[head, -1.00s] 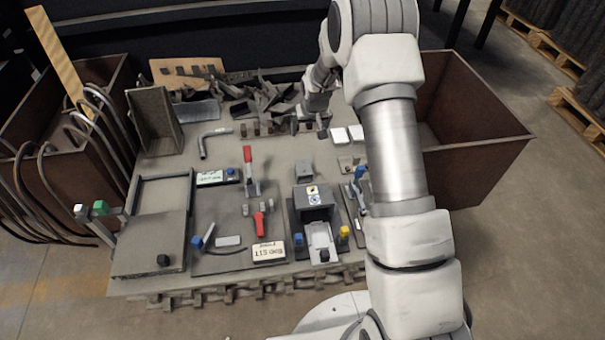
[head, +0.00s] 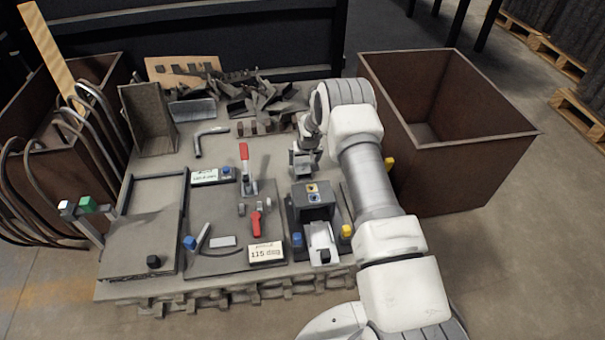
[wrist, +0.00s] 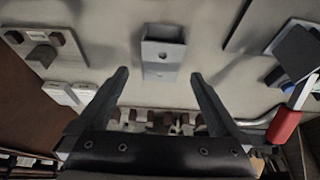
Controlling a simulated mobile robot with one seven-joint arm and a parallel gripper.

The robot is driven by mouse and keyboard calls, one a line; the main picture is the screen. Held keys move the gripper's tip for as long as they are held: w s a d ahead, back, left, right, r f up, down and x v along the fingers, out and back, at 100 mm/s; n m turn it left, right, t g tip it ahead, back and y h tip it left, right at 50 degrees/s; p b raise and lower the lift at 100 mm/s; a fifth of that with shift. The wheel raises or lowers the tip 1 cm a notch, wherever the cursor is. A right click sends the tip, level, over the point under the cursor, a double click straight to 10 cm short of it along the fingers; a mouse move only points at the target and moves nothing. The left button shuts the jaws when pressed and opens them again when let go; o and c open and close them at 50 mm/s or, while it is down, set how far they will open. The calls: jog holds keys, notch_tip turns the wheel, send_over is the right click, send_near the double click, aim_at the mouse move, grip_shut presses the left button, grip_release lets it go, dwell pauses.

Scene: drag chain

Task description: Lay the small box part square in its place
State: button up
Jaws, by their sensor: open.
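The small box part (wrist: 163,52) is a grey, open-ended box with a hole in one face. In the wrist view it lies on the table at the top centre, just beyond the fingertips and nearly in line with the gap. My gripper (wrist: 158,74) is open and empty, with one finger on each side below the part. In the head view my gripper (head: 304,160) is low over the part's spot, and I cannot clearly tell part from fingers there. Just in front stands a dark fixture (head: 314,197) with a light chute (head: 320,238).
A red-handled clamp (head: 244,156) stands left of my gripper; its red handle (wrist: 284,126) shows at right in the wrist view. White blocks (wrist: 70,93) lie left. Scrap pieces (head: 262,98) are piled behind. A brown bin (head: 465,150) stands right of the table.

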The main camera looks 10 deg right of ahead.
aim_at(303, 166)
jog(key=b+x, duration=0.3)
jog(key=x, duration=0.3)
jog(key=shift+s+a, duration=0.1)
jog(key=shift+s, duration=0.1)
jog(key=shift+c, duration=0.3)
jog(key=c, duration=1.4)
